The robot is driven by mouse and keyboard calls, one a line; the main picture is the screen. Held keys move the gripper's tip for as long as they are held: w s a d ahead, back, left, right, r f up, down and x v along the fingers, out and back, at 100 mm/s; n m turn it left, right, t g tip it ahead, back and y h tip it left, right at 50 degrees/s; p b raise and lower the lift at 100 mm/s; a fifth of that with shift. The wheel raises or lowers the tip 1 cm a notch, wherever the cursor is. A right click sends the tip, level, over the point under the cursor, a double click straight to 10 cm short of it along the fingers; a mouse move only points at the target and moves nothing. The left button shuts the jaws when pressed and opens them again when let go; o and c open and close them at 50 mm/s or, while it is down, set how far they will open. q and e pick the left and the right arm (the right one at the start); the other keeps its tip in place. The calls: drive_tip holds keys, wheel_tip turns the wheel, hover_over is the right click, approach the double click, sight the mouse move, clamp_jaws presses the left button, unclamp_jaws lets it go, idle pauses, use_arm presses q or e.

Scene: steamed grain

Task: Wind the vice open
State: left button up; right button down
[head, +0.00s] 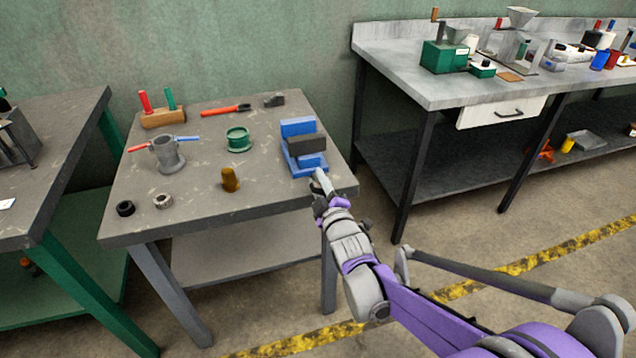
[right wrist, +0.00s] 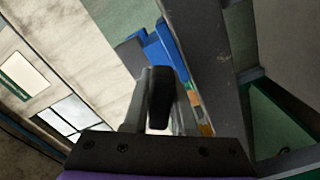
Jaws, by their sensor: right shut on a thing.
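The blue vice (head: 292,165) stands on the near worktable at its right edge. A dark block (head: 307,144) sits between its blue jaws. My right gripper (head: 319,182) is at the front of the vice, by the table's right edge. In the right wrist view, my right gripper (right wrist: 160,105) is shut on a black handle (right wrist: 161,98), with the blue vice (right wrist: 150,46) just beyond. The fingers hide most of the handle's link to the vice. My left gripper is in neither view.
The worktable (head: 200,215) also holds a green flanged part (head: 238,141), a grey pot-like part (head: 167,155), a brass piece (head: 230,180) and a red-handled tool (head: 226,110). A grey bench (head: 400,75) stands to the right, across a floor gap.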

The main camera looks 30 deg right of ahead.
drive_tip(key=n+b, duration=0.1)
drive_tip(key=n, duration=0.5)
drive_tip(key=shift+n, duration=0.3)
idle(0.4)
drive_tip(key=c, duration=0.7)
unclamp_jaws()
drive_tip(key=p+v, duration=0.1)
drive_tip(key=v, duration=1)
drive_tip(key=shift+p, duration=0.3)
drive_tip(key=shift+f, duration=0.15)
